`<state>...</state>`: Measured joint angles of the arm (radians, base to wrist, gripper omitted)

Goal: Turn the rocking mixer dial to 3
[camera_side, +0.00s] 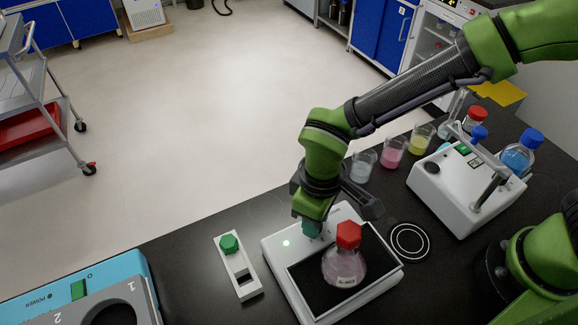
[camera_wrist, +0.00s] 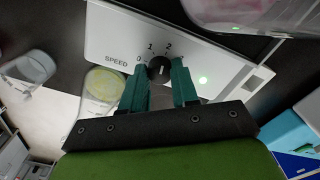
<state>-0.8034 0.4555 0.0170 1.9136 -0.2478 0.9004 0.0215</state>
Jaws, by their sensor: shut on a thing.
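The rocking mixer (camera_side: 274,253) is a white box with a black platform and a lit green light (camera_side: 286,243). The dial's pointer setting is hard to read. In the side view my gripper (camera_side: 311,228) reaches down to the mixer's back edge and hides the dial.
A red-capped flask (camera_side: 345,267) stands on the mixer's platform, close to my gripper. Several beakers, one with pink liquid (camera_side: 393,152), stand behind. A white stirring device (camera_side: 440,190) is at the right. A white holder with a green knob (camera_side: 229,243) is at the left.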

